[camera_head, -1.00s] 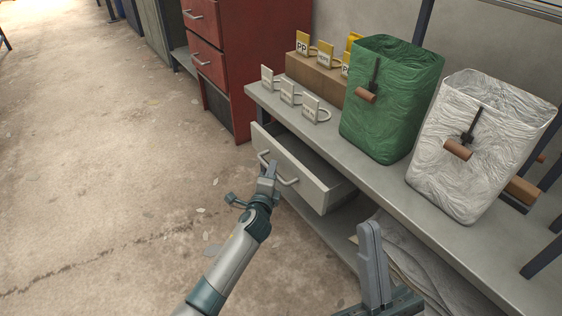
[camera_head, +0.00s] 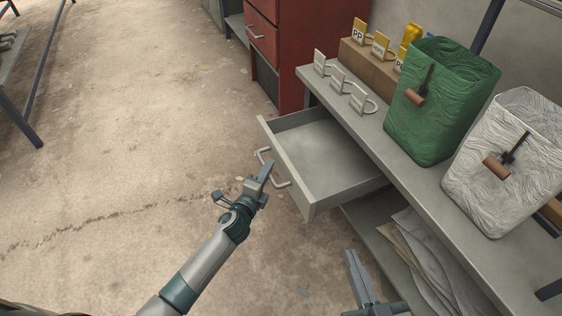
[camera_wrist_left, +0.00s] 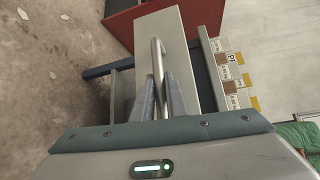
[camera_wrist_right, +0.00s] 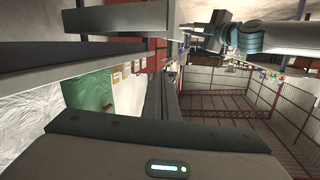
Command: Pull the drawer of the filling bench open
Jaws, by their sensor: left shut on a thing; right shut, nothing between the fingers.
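The grey drawer (camera_head: 312,190) of the filling bench stands well out from under the bench top (camera_head: 362,128). Its inside shows and looks empty. My left gripper (camera_head: 266,172) is shut on the drawer's bar handle (camera_head: 280,183). In the left wrist view the handle (camera_wrist_left: 157,58) runs between the two fingers (camera_wrist_left: 159,98), in front of the drawer front (camera_wrist_left: 172,30). My right gripper (camera_head: 354,262) is shut and empty, low in front of the bench, apart from the drawer.
A green bag (camera_head: 440,100) and a white bag (camera_head: 505,165) stand on the bench. White tags (camera_head: 340,82) and yellow tags (camera_head: 380,44) stand beside them. Flat sheets (camera_head: 420,250) lie on the lower shelf. A red cabinet (camera_head: 278,50) stands behind.

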